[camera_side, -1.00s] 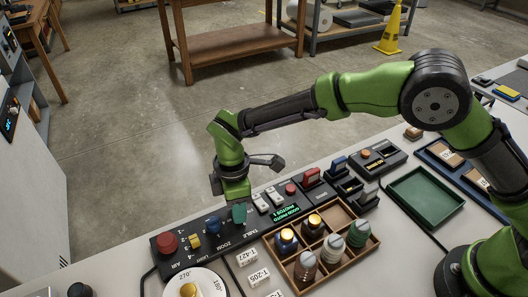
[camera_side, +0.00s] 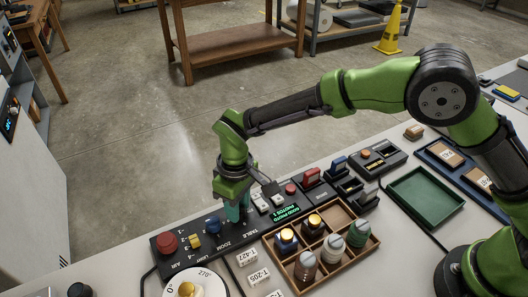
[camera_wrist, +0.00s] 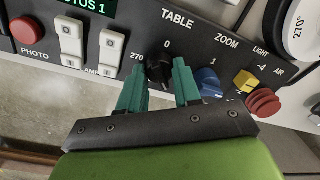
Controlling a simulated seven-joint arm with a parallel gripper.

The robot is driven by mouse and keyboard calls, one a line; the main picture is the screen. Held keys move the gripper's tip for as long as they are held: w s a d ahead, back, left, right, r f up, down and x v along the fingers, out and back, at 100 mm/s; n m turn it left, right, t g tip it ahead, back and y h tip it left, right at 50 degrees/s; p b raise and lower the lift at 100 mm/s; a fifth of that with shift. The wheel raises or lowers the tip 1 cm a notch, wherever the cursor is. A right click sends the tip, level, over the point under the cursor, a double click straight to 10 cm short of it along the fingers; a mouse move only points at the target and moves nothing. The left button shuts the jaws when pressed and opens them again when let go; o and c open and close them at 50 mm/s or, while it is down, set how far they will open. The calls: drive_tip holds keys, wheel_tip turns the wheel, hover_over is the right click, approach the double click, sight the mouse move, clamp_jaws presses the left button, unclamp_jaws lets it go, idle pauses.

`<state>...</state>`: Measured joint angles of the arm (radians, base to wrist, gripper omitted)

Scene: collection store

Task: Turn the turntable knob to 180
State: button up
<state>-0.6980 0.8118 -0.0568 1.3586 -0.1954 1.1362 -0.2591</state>
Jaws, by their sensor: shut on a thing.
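The turntable knob (camera_wrist: 158,71) is black, under the word TABLE on the dark control panel (camera_wrist: 215,42) in the wrist view. Marks 0 and 270 show around it; I cannot make out its pointer. My gripper (camera_wrist: 160,82) has teal fingers on either side of the knob and is shut on it. In the side view my gripper (camera_side: 236,210) points down at the panel and hides the knob. The white turntable (camera_side: 214,286) carries a gold-topped object (camera_side: 187,289); its 270° mark is at the upper right and a 0 mark at the left.
Beside the knob are the blue zoom knob (camera_side: 212,225), yellow light switch (camera_side: 194,241) and red air button (camera_side: 167,242). White switches (camera_side: 262,203) lie on the other side. A wooden compartment tray (camera_side: 282,266) with several objects stands in front. The green tray (camera_side: 425,197) is empty.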

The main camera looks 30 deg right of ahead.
sight(243, 208)
drive_tip(key=m, duration=0.4)
drive_tip(key=shift+r+m, duration=0.1)
drive_tip(key=shift+m, duration=0.2)
drive_tip(key=shift+d+m+t, duration=0.1)
drive_tip(key=shift+m+t, duration=0.2)
drive_tip(key=shift+m, duration=1.5)
drive_tip(key=o, duration=1.1)
drive_tip(key=shift+c, duration=0.2)
wheel_tip(243, 208, up, 17)
drive_tip(key=shift+d, duration=0.45)
drive_tip(key=shift+s, duration=0.1)
